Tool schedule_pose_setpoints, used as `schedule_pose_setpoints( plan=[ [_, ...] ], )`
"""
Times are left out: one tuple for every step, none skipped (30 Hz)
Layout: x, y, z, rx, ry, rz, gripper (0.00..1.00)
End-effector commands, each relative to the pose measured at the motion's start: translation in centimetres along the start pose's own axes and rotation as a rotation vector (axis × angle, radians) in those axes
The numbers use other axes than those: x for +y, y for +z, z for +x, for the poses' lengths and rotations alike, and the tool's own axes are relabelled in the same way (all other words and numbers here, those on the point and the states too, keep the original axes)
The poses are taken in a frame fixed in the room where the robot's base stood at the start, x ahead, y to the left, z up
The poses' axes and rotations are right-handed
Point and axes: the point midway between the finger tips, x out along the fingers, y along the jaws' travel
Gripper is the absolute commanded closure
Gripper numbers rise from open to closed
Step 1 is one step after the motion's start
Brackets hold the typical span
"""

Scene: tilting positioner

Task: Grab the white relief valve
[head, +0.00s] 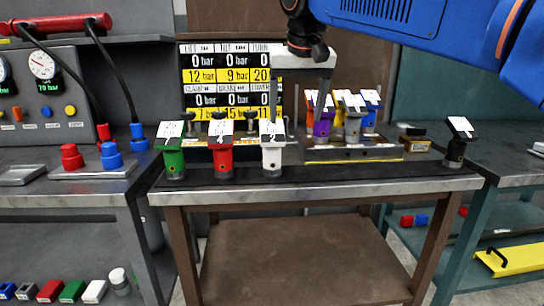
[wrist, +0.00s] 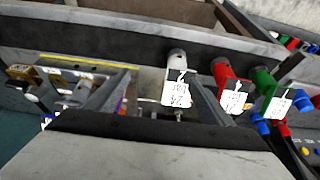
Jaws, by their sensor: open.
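The white relief valve (head: 271,156) stands upright on the dark strip at the bench's front, with a white label on top. In the wrist view the white valve (wrist: 174,73) shows beyond the fingers, closer to the right-hand one. My gripper (head: 299,98) is open and empty, pointing down above the bench. In the head view it is above and a little right of the white valve, apart from it. The gripper fingers (wrist: 150,84) also show in the wrist view. The valve's top is partly close to the left finger in the head view.
A red valve (head: 222,160) and a green valve (head: 173,162) stand left of the white one; a black valve (head: 456,151) stands far right. Purple, grey and blue valves (head: 321,125) stand in a rack behind. A pressure board (head: 225,75) is at the back.

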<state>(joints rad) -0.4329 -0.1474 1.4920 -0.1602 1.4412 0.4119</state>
Motion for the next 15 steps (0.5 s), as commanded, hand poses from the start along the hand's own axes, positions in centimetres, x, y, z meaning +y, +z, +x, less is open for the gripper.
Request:
schedule_pose_setpoints(
  plan=[
    [-1.5, -1.2, -0.5, 0.0, -0.001, -0.002, 0.25],
    [-2.1, -1.8, -0.8, 0.001, -0.002, 0.0, 0.25],
    [-2.9, -2.4, -1.1, 0.001, -0.001, 0.004, 0.25],
    [-3.4, -2.8, -1.3, 0.001, -0.001, 0.005, 0.25],
    [-3.8, -3.1, -1.5, 0.002, 0.0, 0.006, 0.25],
    [-4.3, -3.5, -1.7, 0.003, 0.0, 0.008, 0.25],
    [-4.5, -3.7, -1.8, 0.003, 0.001, 0.01, 0.25],
    [-4.7, -3.8, -1.9, 0.003, 0.001, 0.011, 0.25],
    [-4.9, -4.0, -2.0, 0.003, 0.002, 0.012, 0.25],
    [-5.0, -4.0, -1.9, 0.003, 0.002, 0.013, 0.25],
    [-5.0, -4.1, -1.7, 0.002, 0.002, 0.013, 0.25],
    [-5.1, -4.1, -1.4, 0.002, 0.002, 0.013, 0.25],
    [-5.1, -4.1, -1.1, 0.002, 0.003, 0.013, 0.25],
    [-5.0, -4.1, -0.6, 0.001, 0.003, 0.013, 0.25],
    [-5.0, -4.0, 0.0, 0.0, 0.003, 0.014, 0.25]
  ],
)
